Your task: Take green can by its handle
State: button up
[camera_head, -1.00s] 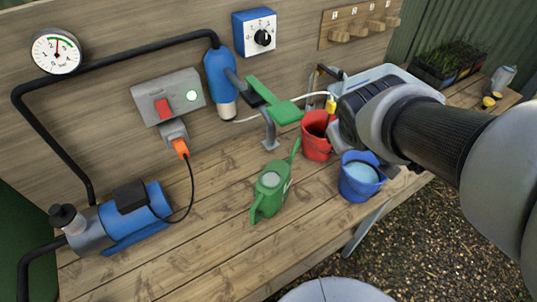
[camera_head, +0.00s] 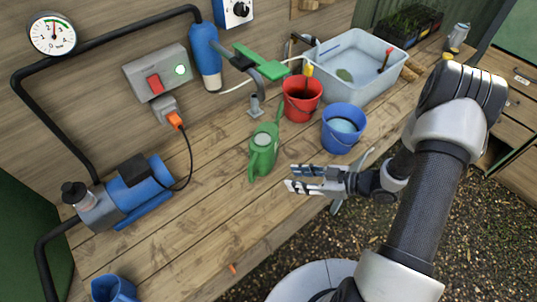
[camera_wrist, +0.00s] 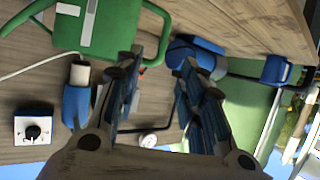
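The green can (camera_head: 262,156) stands upright on the wooden bench, left of the blue bucket, its spout pointing up and back. My gripper (camera_head: 290,177) is open and empty, just to the right of the can and near the bench's front edge. In the wrist view the can (camera_wrist: 97,28) fills the upper left. Contact with the handle cannot be told.
A red bucket (camera_head: 301,99) and a blue bucket (camera_head: 342,131) with water stand behind my gripper. A pale blue basin (camera_head: 374,90) is farther back. A blue pump (camera_head: 140,192) with a black cable sits left.

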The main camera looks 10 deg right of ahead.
jog(key=b, duration=0.2)
send_near(250, 175)
jog(key=w+a+f, duration=0.3)
jog(key=a+f, duration=0.1)
jog(key=b+x, duration=0.1)
jog(key=x, duration=0.4)
jog(key=shift+s+r+b, duration=0.1)
jog(key=shift+b, duration=0.3)
jog(key=shift+c, duration=0.2)
grip_shut()
dwell(0.4)
jog(key=shift+r, duration=0.2)
